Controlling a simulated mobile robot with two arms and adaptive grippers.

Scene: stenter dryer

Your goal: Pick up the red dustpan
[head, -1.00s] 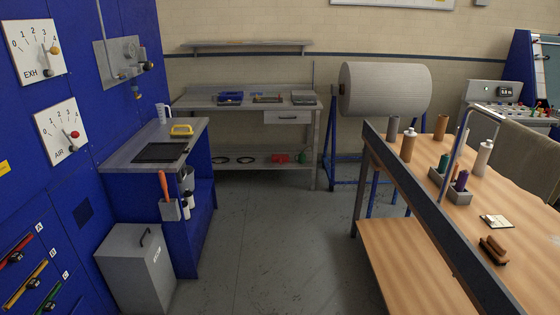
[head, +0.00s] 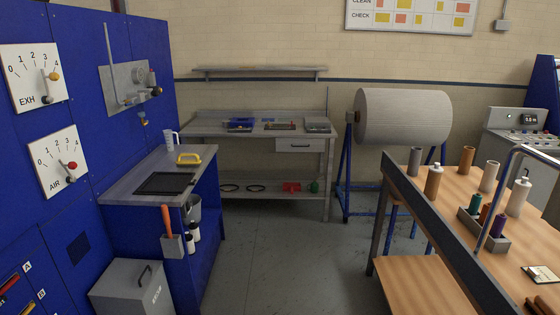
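A small red object (head: 291,187), which looks like the dustpan, lies on the lower shelf of the grey workbench (head: 262,196) at the back. It sits toward the shelf's right end, beside a small green item (head: 314,186). It is too small and far away to make out its handle clearly. Neither of my grippers shows in the head view.
A blue side counter (head: 120,190) with a grey lidded bin (head: 133,287) before it stands at left. A wooden table (head: 415,270) with a dark rail fills the right, and a large white roll (head: 404,117) on a blue stand is behind it. The grey floor (head: 285,265) between is clear.

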